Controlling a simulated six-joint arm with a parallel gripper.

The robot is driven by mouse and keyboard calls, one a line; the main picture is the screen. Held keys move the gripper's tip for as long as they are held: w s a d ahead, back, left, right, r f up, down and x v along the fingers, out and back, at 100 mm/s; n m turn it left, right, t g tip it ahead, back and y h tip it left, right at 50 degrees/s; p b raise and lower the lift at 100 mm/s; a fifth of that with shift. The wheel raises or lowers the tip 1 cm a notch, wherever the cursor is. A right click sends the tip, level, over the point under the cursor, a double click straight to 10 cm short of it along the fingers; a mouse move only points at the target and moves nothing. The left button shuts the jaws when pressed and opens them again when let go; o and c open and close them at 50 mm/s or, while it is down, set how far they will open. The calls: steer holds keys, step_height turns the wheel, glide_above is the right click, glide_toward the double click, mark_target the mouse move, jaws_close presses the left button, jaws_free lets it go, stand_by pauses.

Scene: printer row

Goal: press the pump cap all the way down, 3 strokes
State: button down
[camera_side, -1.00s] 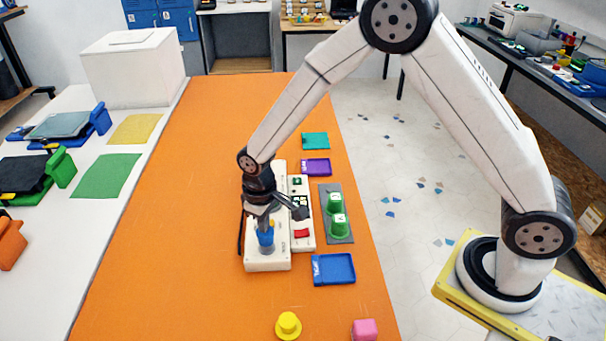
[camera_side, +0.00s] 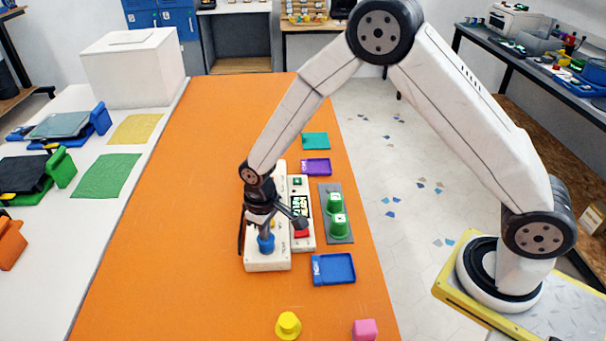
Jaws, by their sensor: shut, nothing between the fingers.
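The blue pump cap (camera_side: 266,244) stands upright near the front end of a long white base (camera_side: 268,262) on the orange table. My gripper (camera_side: 265,231) is shut and empty, pointing down. Its fingertips are at the top of the cap and appear to touch it. The cap sits low, close to the base. Part of its top is hidden behind the fingertips.
A white panel with a red button (camera_side: 301,233) is just right of the base. Two green cups (camera_side: 338,226) stand on a grey mat further right. A blue tray (camera_side: 333,269), yellow knob piece (camera_side: 288,325) and pink cube (camera_side: 364,330) are nearer. The table's left side is clear.

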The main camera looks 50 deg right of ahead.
steer(key=shift+r, duration=2.25)
steer(key=shift+r, duration=0.15)
steer(key=shift+r, duration=2.85)
steer(key=s+d+r+m+t, duration=0.2)
steer(key=s+d+m, duration=0.1)
steer(key=s+d, duration=0.8)
steer(key=s, duration=0.4)
steer(key=shift+d+t, duration=0.15)
steer(key=shift+t, duration=0.15)
